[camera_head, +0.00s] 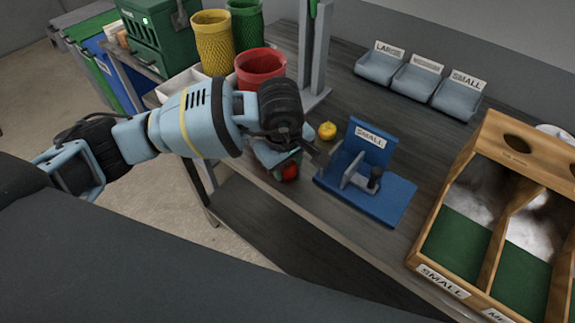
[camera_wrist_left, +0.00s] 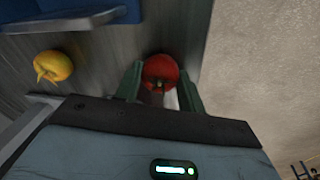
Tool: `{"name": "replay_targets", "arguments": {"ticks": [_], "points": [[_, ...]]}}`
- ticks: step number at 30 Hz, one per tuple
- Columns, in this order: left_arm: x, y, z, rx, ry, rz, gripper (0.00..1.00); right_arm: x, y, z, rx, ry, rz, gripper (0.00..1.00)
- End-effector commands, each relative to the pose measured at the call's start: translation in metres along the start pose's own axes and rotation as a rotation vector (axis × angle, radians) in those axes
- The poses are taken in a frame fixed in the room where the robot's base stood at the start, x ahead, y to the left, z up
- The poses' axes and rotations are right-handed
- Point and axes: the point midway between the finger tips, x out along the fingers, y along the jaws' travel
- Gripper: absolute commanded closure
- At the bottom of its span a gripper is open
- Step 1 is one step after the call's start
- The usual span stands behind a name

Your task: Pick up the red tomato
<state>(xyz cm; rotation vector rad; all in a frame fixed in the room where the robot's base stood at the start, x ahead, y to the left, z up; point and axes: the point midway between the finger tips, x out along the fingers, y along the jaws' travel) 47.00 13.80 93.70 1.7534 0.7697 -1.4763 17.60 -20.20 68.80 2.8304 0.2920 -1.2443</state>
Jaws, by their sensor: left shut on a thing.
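The red tomato (camera_wrist_left: 160,73) is between the two green fingers of my left gripper (camera_wrist_left: 160,90) in the left wrist view, near the table's edge. In the head view the tomato (camera_head: 289,172) shows partly below my left gripper (camera_head: 284,165), which covers its upper part. My left gripper is shut on the tomato. I cannot tell whether the tomato is touching the table or lifted. My right gripper is in neither view.
A yellow fruit (camera_head: 327,131) lies near the blue SMALL fixture (camera_head: 385,200). Red (camera_head: 260,66), yellow (camera_head: 213,45) and green (camera_head: 245,22) baskets stand behind my left arm. A wooden divided box (camera_head: 470,190) is at the right. Grey labelled bins (camera_head: 457,98) line the back.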

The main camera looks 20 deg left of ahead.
Motion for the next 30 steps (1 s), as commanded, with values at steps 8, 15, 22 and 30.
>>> {"name": "replay_targets", "arguments": {"ticks": [8, 15, 22, 30], "points": [[-0.016, 0.003, -0.002, 0.000, 0.001, 0.002, 0.83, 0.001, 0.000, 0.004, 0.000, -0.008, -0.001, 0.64], [-0.040, -0.007, 0.016, 0.006, -0.002, 0.000, 0.83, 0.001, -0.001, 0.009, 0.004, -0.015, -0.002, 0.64], [-0.054, -0.039, 0.064, 0.009, -0.003, 0.001, 0.83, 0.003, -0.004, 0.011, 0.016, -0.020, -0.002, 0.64], [-0.068, -0.069, 0.108, 0.005, -0.002, 0.000, 0.83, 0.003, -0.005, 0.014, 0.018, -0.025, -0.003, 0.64]]}}
